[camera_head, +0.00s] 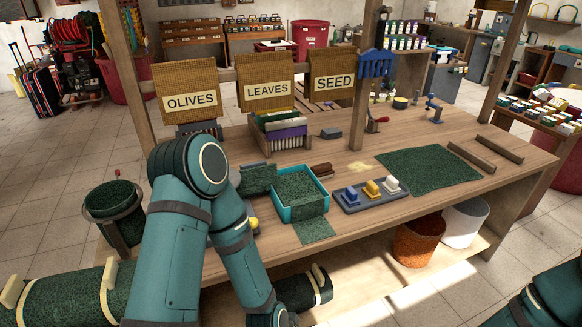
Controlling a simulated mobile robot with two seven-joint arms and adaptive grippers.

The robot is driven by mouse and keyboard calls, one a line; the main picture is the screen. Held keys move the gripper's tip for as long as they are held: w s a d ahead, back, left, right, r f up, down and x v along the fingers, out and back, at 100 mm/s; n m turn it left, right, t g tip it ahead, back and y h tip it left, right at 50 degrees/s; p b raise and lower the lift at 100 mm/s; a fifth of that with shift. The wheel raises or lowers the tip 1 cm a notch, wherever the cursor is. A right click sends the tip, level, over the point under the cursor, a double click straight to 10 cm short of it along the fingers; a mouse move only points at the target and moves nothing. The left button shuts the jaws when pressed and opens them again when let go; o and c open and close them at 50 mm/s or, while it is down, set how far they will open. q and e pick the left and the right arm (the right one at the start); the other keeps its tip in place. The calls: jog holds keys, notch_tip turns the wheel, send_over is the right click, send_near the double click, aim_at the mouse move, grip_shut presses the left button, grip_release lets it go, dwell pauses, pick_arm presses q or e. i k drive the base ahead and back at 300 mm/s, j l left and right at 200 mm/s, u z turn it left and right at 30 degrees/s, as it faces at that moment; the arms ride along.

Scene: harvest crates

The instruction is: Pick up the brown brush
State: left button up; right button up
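A small reddish-brown block-shaped thing, which looks like the brown brush (321,170), lies on the wooden table (350,215). It is just behind the right back corner of a teal tray (279,218) lined with green mesh. Its bristles cannot be made out. Only part of my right arm shows at the bottom right corner. Neither gripper is near the brush in view.
A grey tray (347,206) with blue, yellow and white pieces lies right of the teal tray. A wooden post (360,105) stands behind the brush. A rack of coloured items (285,132) is behind left. A green mat (428,170) lies right. Bare wood surrounds the brush's right side.

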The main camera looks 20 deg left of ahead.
aim_at(324, 171)
jog(key=i+l+u, duration=0.25)
jog(key=u, duration=0.2)
jog(key=i+l+u, duration=0.15)
jog(key=l+u, duration=0.35)
